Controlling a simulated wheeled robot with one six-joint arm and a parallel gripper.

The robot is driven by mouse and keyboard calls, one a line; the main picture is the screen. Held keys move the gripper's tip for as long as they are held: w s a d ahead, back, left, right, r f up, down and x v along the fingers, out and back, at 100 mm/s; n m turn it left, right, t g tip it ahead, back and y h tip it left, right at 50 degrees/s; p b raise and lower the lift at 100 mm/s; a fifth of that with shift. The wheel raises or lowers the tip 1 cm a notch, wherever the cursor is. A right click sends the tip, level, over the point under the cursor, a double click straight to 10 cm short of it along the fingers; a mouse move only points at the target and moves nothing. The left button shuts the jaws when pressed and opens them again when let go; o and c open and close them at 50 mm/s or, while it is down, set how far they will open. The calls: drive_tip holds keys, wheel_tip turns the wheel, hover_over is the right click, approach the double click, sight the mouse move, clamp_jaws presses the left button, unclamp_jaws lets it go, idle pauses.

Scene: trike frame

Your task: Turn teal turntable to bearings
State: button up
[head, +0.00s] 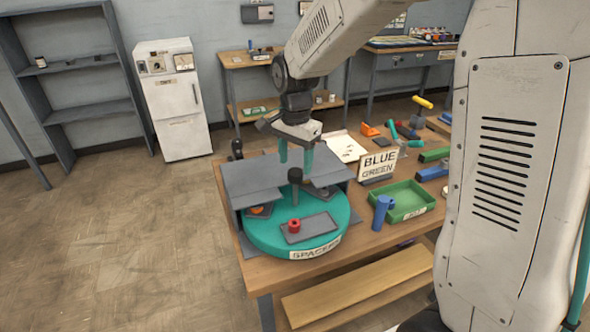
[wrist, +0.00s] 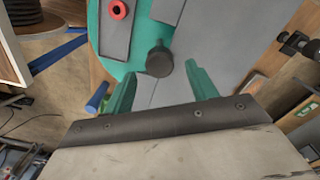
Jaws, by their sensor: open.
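The teal turntable (head: 262,238) sits on the wooden bench, partly covered by a grey housing (head: 262,178). Its front label reads SPACERS, and a red ring-shaped part (head: 294,226) lies on a grey plate there. A dark upright knob (head: 295,178) stands near the turntable's middle. My gripper (head: 296,157) is open above the knob, its teal fingers pointing down. In the wrist view, the knob (wrist: 159,60) appears between and just beyond the fingertips of my gripper (wrist: 162,76), apparently not held. An orange part (head: 260,210) shows under the housing's left side. Any bearings label is hidden.
A BLUE GREEN sign (head: 377,165), a green tray (head: 402,203) and a blue cylinder (head: 382,211) stand right of the turntable. Several coloured parts lie farther back on the bench. The floor (head: 110,240) at left is clear.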

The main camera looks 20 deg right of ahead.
sight(295, 171)
drive_tip(key=shift+f, duration=1.75)
drive_tip(key=shift+c, duration=0.4)
clamp_jaws()
